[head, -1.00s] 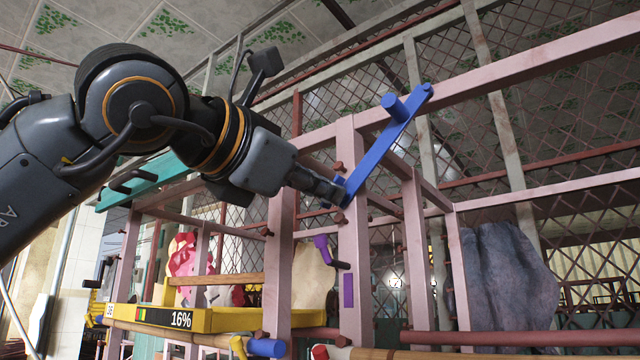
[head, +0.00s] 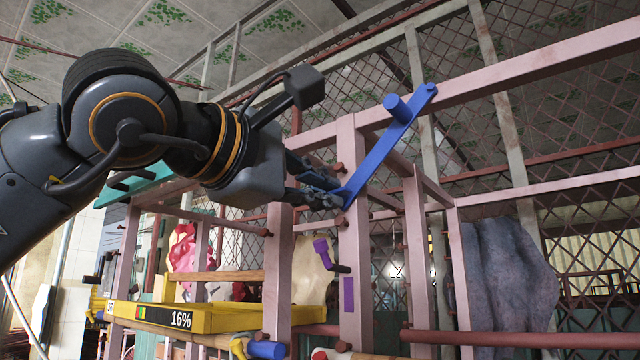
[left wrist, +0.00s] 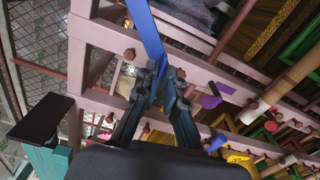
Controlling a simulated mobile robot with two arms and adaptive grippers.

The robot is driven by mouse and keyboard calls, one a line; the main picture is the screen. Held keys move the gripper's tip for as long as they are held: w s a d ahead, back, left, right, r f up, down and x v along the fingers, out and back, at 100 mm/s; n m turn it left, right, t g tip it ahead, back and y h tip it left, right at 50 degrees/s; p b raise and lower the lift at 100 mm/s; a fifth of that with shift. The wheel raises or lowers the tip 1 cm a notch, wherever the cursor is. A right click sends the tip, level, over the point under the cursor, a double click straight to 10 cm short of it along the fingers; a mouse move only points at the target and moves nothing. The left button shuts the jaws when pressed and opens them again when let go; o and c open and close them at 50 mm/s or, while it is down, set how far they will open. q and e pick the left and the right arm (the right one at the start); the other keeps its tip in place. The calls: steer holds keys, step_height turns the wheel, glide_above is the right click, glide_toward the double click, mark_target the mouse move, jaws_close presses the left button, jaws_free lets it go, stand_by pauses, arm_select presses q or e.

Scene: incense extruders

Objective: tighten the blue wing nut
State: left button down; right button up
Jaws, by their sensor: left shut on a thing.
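The blue wing nut (left wrist: 169,93) shows only as a small blue piece between the fingers in the left wrist view; the fingers hide most of it. My left gripper (head: 334,197) is shut on it at the lower end of a long blue bar (head: 385,146), against a pink post. The gripper also shows in the left wrist view (left wrist: 168,78). The bar slants up to the right and has a blue round knob (head: 397,107) near its upper end. My right gripper is in neither view.
A pink frame (head: 354,260) of posts and beams with brown pegs stands around the bar. A purple crank (head: 322,248) sits below the gripper. A yellow beam (head: 230,319) with a 16% display is at lower left. A teal bar (head: 140,185) lies behind my arm.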

arm_select(q)
steer(key=shift+m, duration=0.4)
steer(key=c, duration=1.4)
jaws_free()
steer(key=shift+c, duration=0.2)
steer(key=v, duration=1.2)
